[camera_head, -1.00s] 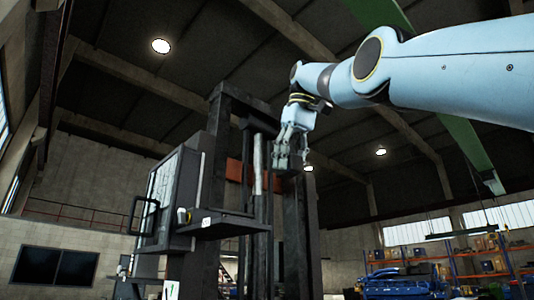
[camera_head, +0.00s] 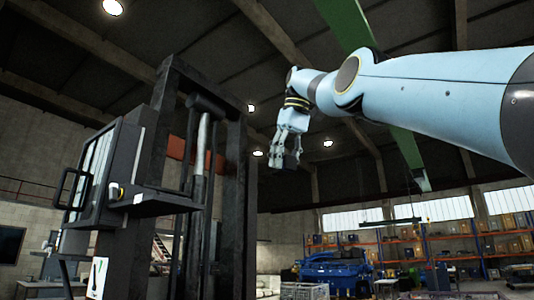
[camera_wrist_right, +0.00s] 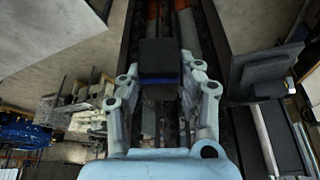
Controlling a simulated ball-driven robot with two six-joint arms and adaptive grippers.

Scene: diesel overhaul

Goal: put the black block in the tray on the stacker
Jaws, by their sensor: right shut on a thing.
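My right gripper (camera_head: 287,150) is raised high, to the right of the stacker's mast in the head view. It is shut on a black block (camera_head: 285,161), which hangs below its fingers. In the right wrist view the block (camera_wrist_right: 158,56) sits between the fingertips of the gripper (camera_wrist_right: 158,84). The stacker (camera_head: 235,215) is a tall dark frame at the left. A dark flat tray-like shelf (camera_head: 165,199) juts out from it, lower than the block and to its left. The shelf's upper surface is hardly visible from below. My left gripper is out of view.
A dark panel with a handle (camera_head: 92,180) is at the stacker's left side. A blue engine (camera_head: 335,272) and loaded racks (camera_head: 450,250) stand far back at the right. A green beam (camera_head: 385,100) runs overhead. The air around the block looks clear.

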